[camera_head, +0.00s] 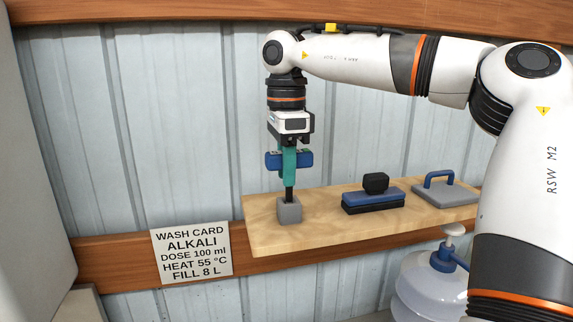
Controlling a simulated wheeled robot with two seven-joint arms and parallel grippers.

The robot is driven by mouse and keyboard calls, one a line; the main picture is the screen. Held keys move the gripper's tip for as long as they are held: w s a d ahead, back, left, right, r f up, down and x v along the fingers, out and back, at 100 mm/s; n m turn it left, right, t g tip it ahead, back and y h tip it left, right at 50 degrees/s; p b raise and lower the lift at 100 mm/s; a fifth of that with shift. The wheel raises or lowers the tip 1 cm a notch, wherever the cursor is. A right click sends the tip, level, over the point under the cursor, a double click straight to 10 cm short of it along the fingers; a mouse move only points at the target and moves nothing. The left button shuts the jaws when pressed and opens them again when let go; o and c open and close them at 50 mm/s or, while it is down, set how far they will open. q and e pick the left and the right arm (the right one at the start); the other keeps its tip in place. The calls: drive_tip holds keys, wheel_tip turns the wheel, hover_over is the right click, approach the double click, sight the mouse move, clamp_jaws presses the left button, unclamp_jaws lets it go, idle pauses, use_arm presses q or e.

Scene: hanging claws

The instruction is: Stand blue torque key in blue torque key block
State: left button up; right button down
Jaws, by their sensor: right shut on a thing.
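The blue torque key (304,160) has a blue cross handle and a dark shaft that points down. My right gripper (289,162) comes from above, with teal fingers shut on the key's handle. The key is upright. The grey torque key block (289,211) sits on the left part of the wooden shelf, directly below the key. The shaft's lower end meets the block's top in this view; I cannot tell how deep it sits in the hole, which is hidden. My left gripper is not in view.
On the shelf (340,232), a blue and black brush-like block (372,200) with a dark knob and a grey plate with a blue handle (446,192) stand to the right. A wash card (191,253) hangs at left. A clear pump bottle (430,285) is below the shelf.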

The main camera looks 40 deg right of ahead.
drive_tip(key=shift+f+b, duration=0.55)
drive_tip(key=shift+f, duration=0.5)
drive_tip(key=c, duration=1.1)
unclamp_jaws()
drive_tip(key=shift+o, duration=0.2)
wheel_tip(320, 180, up, 12)
drive_tip(key=shift+f, duration=0.1)
